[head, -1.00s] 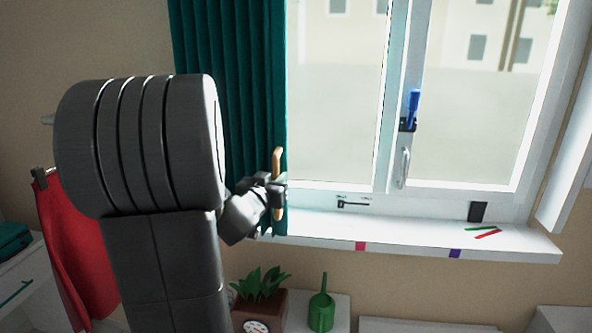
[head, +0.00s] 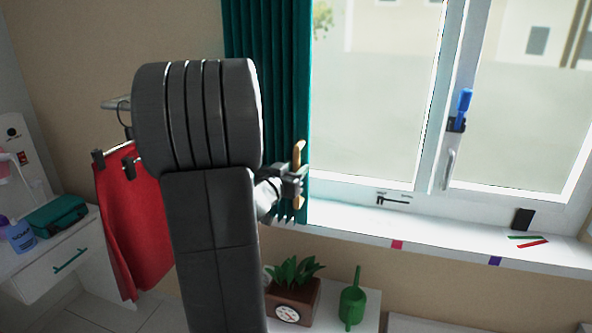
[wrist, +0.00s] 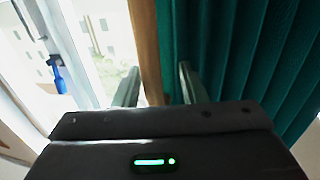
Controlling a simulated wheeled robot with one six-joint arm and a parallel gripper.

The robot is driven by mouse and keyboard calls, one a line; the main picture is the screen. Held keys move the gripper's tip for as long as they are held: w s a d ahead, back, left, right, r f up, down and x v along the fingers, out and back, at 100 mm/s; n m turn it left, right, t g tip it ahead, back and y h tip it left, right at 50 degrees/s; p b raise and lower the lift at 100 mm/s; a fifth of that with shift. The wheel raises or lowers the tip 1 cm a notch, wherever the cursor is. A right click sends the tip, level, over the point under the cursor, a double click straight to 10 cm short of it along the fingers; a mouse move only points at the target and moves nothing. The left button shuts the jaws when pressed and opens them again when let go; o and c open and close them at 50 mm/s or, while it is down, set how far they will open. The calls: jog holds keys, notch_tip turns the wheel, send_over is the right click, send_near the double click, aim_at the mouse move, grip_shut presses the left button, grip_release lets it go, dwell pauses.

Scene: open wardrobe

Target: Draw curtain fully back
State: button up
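The teal curtain (head: 265,70) hangs over the left part of the window, bunched in folds. An upright wooden handle (head: 299,158) is at its right edge. My gripper (head: 295,180) is at this handle in the head view. In the wrist view, the wooden handle (wrist: 147,50) shows between my two fingers (wrist: 159,80). The fingers are apart. The left finger is close to the handle, and a gap with curtain behind shows before the right finger. The curtain (wrist: 240,50) fills the right side there. My arm hides part of the curtain in the head view.
The window sill (head: 350,217) bears a magenta mark (head: 397,244) and a purple mark (head: 495,261). A red cloth (head: 130,215) hangs left of my arm. A drawer unit (head: 50,270) stands at far left.

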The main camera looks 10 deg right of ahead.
jog(key=shift+d, duration=0.1)
jog(key=shift+s, duration=0.15)
jog(key=b+v, duration=0.2)
jog(key=v, duration=1.1)
jog(key=shift+s+a, duration=0.25)
jog(key=shift+a, duration=0.05)
jog(key=shift+w+d, duration=0.1)
jog(key=p+x, duration=0.2)
jog(key=x, duration=1.1)
jog(key=shift+w+d, duration=0.25)
jog(key=shift+d, duration=0.05)
jog(key=shift+s+d, duration=0.15)
jog(key=shift+d, duration=0.05)
jog(key=shift+s, duration=0.15)
